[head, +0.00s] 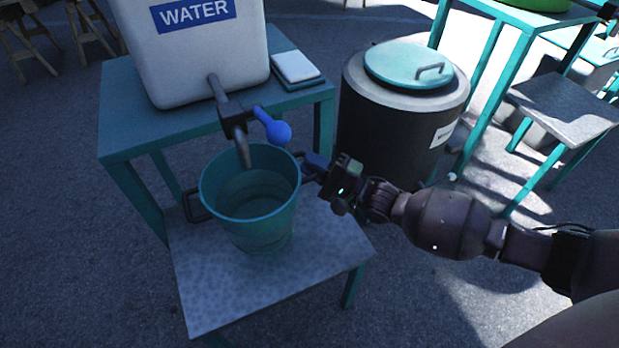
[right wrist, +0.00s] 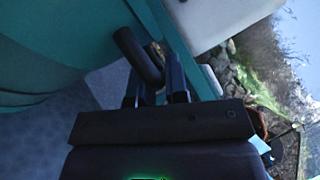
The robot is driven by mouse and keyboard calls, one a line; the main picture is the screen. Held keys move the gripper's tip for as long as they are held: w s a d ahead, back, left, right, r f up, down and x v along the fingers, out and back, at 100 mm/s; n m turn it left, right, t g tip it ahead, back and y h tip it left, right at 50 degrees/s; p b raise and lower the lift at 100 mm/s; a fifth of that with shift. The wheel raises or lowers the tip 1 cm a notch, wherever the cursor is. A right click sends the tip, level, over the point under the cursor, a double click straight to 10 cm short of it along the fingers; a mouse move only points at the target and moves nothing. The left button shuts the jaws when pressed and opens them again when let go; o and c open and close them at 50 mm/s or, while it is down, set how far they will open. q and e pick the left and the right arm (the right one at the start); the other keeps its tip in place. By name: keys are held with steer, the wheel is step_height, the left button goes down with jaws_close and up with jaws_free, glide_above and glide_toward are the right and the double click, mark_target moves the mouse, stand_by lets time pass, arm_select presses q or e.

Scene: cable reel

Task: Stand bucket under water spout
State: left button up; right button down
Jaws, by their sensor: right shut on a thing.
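The teal bucket (head: 255,228) is upright over the low grey stand (head: 215,290), below the dark water spout (head: 240,140). The spout's tip overlaps the bucket's opening in the head view. I cannot tell whether the bucket's base touches the stand. My right gripper (head: 312,168) is shut on the bucket's right-hand handle. In the right wrist view the dark handle (right wrist: 138,58) runs between the fingers (right wrist: 152,88), beside the teal bucket wall (right wrist: 60,40). The bucket's other handle (head: 194,205) is free at its left. My left gripper is not in view.
The white water tank (head: 190,60) stands on a teal table (head: 150,130) behind the bucket. A blue tap lever (head: 272,128) sits just above the bucket's rim. A dark lidded barrel (head: 385,125) stands close behind my right gripper.

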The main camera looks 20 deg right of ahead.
step_height(320, 180, down, 4)
steer(key=shift+f+b, duration=0.15)
steer(key=shift+b, duration=0.5)
steer(key=c, duration=1.1)
jaws_free()
arm_select(q)
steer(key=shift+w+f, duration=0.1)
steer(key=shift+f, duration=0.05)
steer(key=shift+p, duration=0.7)
arm_select(e)
steer(key=v, duration=1.2)
steer(key=shift+r, duration=0.25)
